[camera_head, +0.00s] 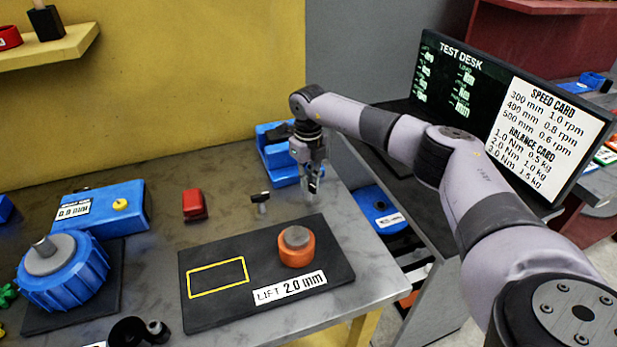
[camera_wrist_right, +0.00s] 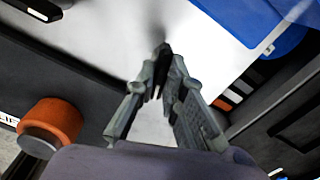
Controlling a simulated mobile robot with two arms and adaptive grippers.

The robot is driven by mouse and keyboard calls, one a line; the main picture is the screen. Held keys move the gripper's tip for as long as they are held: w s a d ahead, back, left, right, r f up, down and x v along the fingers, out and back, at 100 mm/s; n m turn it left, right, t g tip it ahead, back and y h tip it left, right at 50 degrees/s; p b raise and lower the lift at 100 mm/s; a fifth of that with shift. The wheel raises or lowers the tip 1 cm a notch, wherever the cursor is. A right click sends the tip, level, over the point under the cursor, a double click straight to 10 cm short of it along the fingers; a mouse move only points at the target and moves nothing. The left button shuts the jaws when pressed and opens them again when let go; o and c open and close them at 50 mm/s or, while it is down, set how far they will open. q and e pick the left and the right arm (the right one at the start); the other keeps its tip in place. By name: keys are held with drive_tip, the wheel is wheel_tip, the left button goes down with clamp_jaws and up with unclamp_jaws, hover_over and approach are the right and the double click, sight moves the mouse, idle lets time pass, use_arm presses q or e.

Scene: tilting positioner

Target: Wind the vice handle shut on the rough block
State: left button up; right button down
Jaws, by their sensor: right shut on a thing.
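The blue vice (camera_head: 272,150) stands at the back right of the table, partly behind my right arm. Its blue body also shows at the upper right of the right wrist view (camera_wrist_right: 240,18). My right gripper (camera_head: 312,188) points down at the vice's near right side. I cannot make out the rough block or how far apart the vice jaws are. My left gripper is not in view.
A black plate (camera_head: 215,308) with an orange knob (camera_head: 296,252) lies in front of my right gripper. A small black-topped post (camera_head: 262,204) and a red block (camera_head: 194,204) stand to its left. The table's right edge is close. A test desk screen (camera_head: 480,90) stands further right.

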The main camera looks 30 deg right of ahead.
drive_tip(key=m+p, duration=0.1)
drive_tip(key=m, duration=0.3)
drive_tip(key=shift+r+m, duration=0.1)
drive_tip(key=shift+m, duration=0.2)
drive_tip(key=m+p, duration=0.1)
drive_tip(key=m, duration=0.2)
drive_tip(key=shift+m+p, duration=0.3)
drive_tip(key=shift+m, duration=0.1)
drive_tip(key=m+p, duration=0.1)
drive_tip(key=m, duration=0.3)
drive_tip(key=shift+w+p, duration=0.1)
drive_tip(key=shift+p, duration=0.25)
drive_tip(key=shift+m+p, duration=0.65)
drive_tip(key=shift+m, duration=1.45)
drive_tip(key=c, duration=1.7)
unclamp_jaws()
drive_tip(key=shift+o, duration=0.2)
